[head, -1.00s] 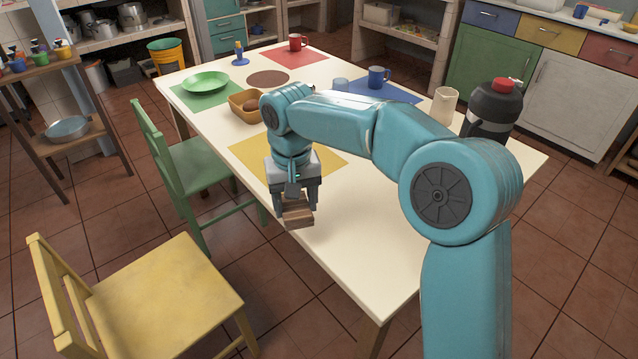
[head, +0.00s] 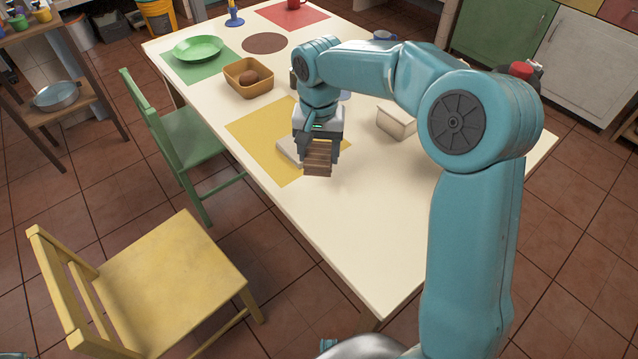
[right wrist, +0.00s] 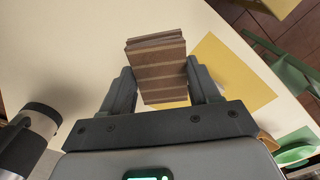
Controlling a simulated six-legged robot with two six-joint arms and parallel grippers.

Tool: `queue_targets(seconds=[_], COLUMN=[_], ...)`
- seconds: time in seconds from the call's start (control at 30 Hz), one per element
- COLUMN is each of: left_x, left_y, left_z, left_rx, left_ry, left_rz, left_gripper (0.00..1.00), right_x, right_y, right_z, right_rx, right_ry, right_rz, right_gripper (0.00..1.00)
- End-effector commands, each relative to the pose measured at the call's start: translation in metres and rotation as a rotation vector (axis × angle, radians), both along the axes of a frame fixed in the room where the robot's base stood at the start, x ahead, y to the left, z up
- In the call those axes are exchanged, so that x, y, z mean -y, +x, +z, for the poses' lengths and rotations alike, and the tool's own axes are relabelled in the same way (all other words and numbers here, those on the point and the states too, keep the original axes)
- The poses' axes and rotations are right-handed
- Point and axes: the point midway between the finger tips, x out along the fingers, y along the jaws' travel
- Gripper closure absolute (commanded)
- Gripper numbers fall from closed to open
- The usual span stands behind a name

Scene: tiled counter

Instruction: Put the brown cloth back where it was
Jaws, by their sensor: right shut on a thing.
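The brown cloth (head: 318,165) is a folded, striped stack. It is held between the fingers of my right gripper (head: 319,150), above the table at the near edge of the yellow mat (head: 246,126). In the right wrist view the cloth (right wrist: 160,72) sits between the two fingers (right wrist: 162,88), its striped side facing the camera. The yellow mat (right wrist: 238,72) shows beside it there. My left gripper is not in view.
A flat pale thing (head: 289,151) lies on the yellow mat beside my gripper. A cream box-like thing (head: 394,122) stands to the right. A tan basket (head: 248,88) with a brown item and a green plate (head: 198,48) stand farther back. The near table (head: 375,235) is clear.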

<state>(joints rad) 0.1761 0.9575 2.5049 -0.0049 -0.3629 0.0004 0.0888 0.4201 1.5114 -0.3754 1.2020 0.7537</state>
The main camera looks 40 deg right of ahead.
Motion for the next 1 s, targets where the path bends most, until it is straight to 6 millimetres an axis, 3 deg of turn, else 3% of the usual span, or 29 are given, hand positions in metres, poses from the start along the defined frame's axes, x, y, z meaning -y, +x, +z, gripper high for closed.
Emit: queue_targets(seconds=[0.1,0.37,0.6,1.0], left_x=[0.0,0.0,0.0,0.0], left_y=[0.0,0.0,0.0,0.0], left_z=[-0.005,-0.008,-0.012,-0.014], left_rx=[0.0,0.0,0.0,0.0], left_ry=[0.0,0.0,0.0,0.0], left_rz=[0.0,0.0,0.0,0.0], left_gripper=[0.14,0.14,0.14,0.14], right_x=[0.0,0.002,0.003,0.003], right_y=[-0.001,0.001,0.003,0.004], right_z=[-0.032,-0.061,-0.104,-0.113], right_rx=[-0.004,-0.001,-0.003,0.001], right_ry=[0.001,0.0,0.001,0.0], right_rz=[0.0,0.0,-0.001,0.0], right_gripper=[0.68,0.68,0.68,0.68])
